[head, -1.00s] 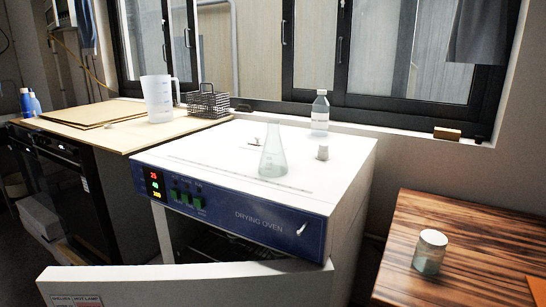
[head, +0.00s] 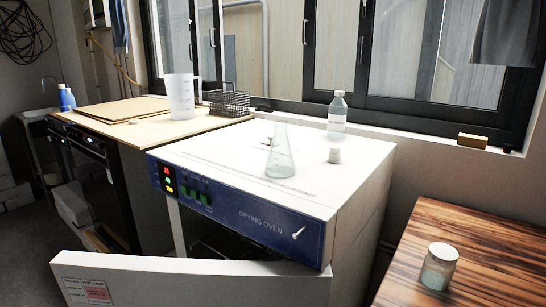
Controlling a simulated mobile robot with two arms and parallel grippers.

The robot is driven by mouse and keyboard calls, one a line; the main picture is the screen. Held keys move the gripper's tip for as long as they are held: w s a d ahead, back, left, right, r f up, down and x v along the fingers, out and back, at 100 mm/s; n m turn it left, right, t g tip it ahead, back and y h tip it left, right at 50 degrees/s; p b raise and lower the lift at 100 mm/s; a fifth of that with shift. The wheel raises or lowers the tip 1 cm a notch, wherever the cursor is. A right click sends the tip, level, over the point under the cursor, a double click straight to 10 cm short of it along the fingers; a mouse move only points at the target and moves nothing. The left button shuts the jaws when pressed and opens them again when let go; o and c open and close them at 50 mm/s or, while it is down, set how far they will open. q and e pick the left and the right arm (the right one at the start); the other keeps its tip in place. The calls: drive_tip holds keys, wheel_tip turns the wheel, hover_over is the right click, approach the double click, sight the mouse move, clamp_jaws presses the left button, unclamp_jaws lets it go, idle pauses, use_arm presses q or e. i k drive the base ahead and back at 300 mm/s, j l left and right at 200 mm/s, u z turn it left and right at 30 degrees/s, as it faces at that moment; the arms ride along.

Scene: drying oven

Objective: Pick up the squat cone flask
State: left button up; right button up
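The squat cone flask is a clear glass cone with a narrow neck (head: 280,158). It stands upright on the white top of the drying oven (head: 345,172), near the middle. A small white-capped jar (head: 335,155) stands to its right, and a clear bottle with a white cap (head: 337,118) stands behind it to the right. Neither of my grippers shows in the head view.
The oven door (head: 200,283) hangs open at the front. A lidded glass jar (head: 439,267) stands on the wooden table (head: 490,245) at right. A plastic jug (head: 180,97) and a wire basket (head: 229,103) stand on the left counter (head: 90,116).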

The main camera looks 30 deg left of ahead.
sight(280, 164)
drive_tip(key=i+l+u, duration=0.1)
drive_tip(key=l+u, duration=0.25)
drive_tip(key=l, duration=0.15)
drive_tip(key=i+l+u, duration=0.1)
drive_tip(key=l+u, duration=0.25)
drive_tip(key=l, duration=0.15)
drive_tip(key=l+u, duration=0.3)
drive_tip(key=l, duration=0.2)
